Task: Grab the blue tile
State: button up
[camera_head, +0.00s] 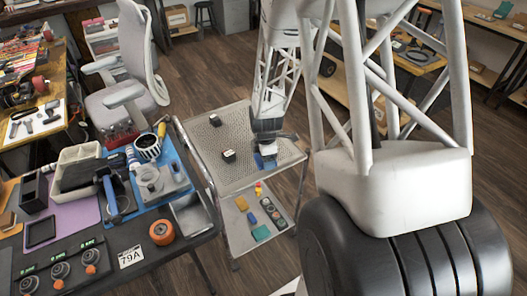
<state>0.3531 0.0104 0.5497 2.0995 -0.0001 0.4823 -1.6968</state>
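My gripper (267,147) hangs low over the right part of the cart's perforated top (222,172). A small blue piece (261,161) shows just under and beside the fingers; it may be the blue tile, but the gripper partly hides it. I cannot tell whether the fingers touch it or how far apart they are. Another small blue piece (251,218) lies on the cart's lower shelf, between a yellow piece (241,203) and a teal piece (261,233).
Two small dark blocks, one farther back (215,119) and one nearer (229,156), stand on the cart top left of my gripper. A cluttered workbench with an orange roll (162,232) stands close on the left. A white chair (130,75) is behind it.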

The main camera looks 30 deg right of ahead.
jog(key=shift+s+a, duration=0.15)
jog(key=shift+s, duration=0.3)
